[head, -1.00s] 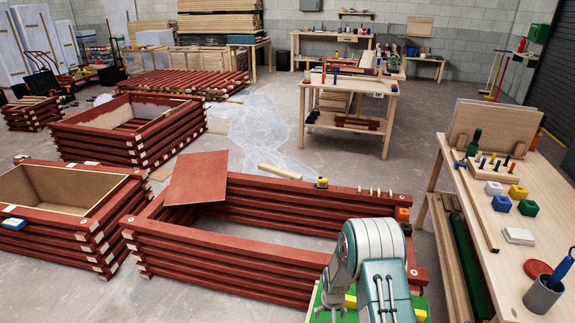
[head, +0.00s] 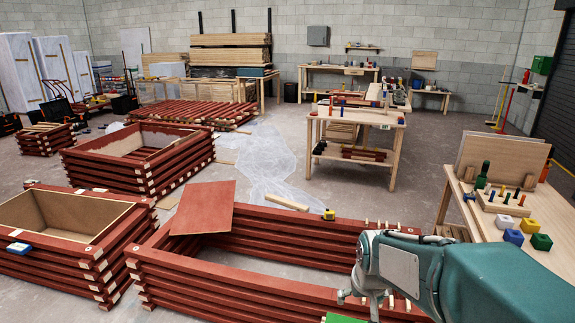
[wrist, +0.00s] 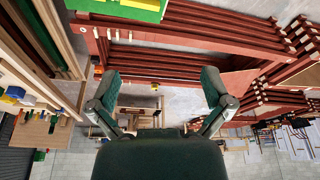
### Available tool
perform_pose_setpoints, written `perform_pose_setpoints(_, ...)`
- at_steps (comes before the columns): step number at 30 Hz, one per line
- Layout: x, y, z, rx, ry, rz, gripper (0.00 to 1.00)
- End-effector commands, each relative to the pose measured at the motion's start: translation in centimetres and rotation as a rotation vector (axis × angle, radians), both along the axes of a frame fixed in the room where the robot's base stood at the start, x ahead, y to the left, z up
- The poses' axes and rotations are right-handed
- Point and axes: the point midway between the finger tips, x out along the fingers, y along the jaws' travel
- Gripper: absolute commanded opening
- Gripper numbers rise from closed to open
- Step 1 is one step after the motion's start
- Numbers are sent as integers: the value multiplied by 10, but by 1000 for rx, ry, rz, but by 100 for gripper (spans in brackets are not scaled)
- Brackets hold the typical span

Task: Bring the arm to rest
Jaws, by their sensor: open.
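My arm shows large at the lower right of the head view, teal with grey joints, bent over the right end of the near red batten frame (head: 240,282). My gripper (head: 365,294) hangs at the arm's end there, partly cut off by the picture's lower part. In the wrist view my gripper (wrist: 160,88) has its two dark green fingers spread wide, with nothing between them. The wrist picture is upside down, with the red battens (wrist: 190,42) along its top.
A workbench (head: 484,205) with a pegged wooden block (head: 500,202) and coloured blocks (head: 528,226) stands to the right. Open floor (head: 300,175) lies beyond.

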Motion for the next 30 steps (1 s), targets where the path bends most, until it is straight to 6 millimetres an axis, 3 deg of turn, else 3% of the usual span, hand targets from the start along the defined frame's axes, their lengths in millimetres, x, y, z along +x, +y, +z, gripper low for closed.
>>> perform_pose_setpoints(3, -30, 0, 29, -1, -39, 2, 100)
perform_pose_setpoints(9, -81, -1, 63, -2, -92, 5, 100)
perform_pose_setpoints(18, -158, -1, 87, -4, -169, 10, 100)
perform_pose_setpoints(24, -185, -1, 88, -5, -195, 12, 100)
perform_pose_setpoints(30, -188, -1, 88, -5, -195, 12, 100)
